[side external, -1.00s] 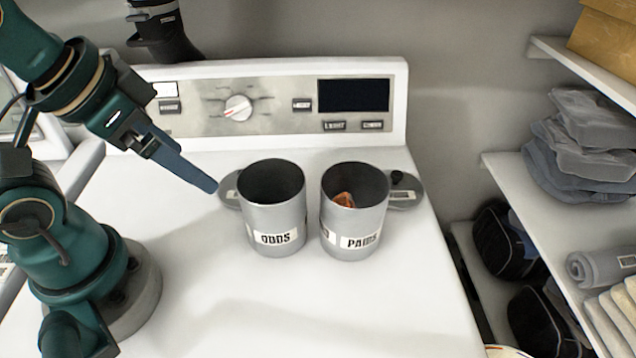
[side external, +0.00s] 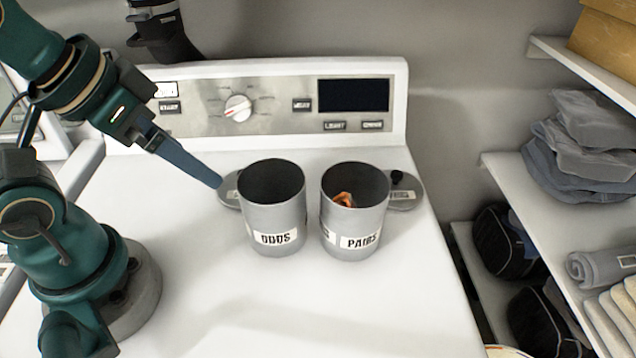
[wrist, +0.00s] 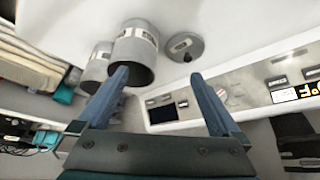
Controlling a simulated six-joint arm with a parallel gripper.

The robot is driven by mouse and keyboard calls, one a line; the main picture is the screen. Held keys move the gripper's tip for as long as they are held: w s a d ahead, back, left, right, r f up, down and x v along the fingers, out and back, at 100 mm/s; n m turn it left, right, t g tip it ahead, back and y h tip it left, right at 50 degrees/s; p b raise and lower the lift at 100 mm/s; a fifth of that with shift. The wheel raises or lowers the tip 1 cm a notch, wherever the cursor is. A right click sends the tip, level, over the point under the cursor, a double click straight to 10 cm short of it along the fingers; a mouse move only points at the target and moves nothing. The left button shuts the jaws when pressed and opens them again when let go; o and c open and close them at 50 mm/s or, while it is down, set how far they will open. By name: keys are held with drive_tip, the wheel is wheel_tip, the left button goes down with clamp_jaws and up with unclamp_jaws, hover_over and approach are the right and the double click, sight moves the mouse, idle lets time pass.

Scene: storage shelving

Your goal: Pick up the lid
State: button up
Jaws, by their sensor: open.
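Two grey lids lie on the white machine top. The left lid (side external: 228,197) is partly hidden behind the ODDS canister (side external: 275,215). The right lid (side external: 408,199), with a black knob, is partly hidden behind the PAIRS canister (side external: 352,220). My gripper (side external: 219,185) is at the left lid's left edge in the side view; its fingers overlap there. In the wrist view my gripper (wrist: 159,75) is open and empty, fingers wide apart. The left lid (wrist: 184,46) shows ahead between the fingers, and the ODDS canister (wrist: 134,55) stands beside it, close to the left finger.
Both canisters are open; something orange (side external: 344,199) is inside PAIRS. The control panel (side external: 250,105) rises behind the lids. Shelves (side external: 520,185) with folded clothes stand at the right. The front of the machine top is clear.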

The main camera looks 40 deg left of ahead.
drive_tip(key=c, duration=0.6)
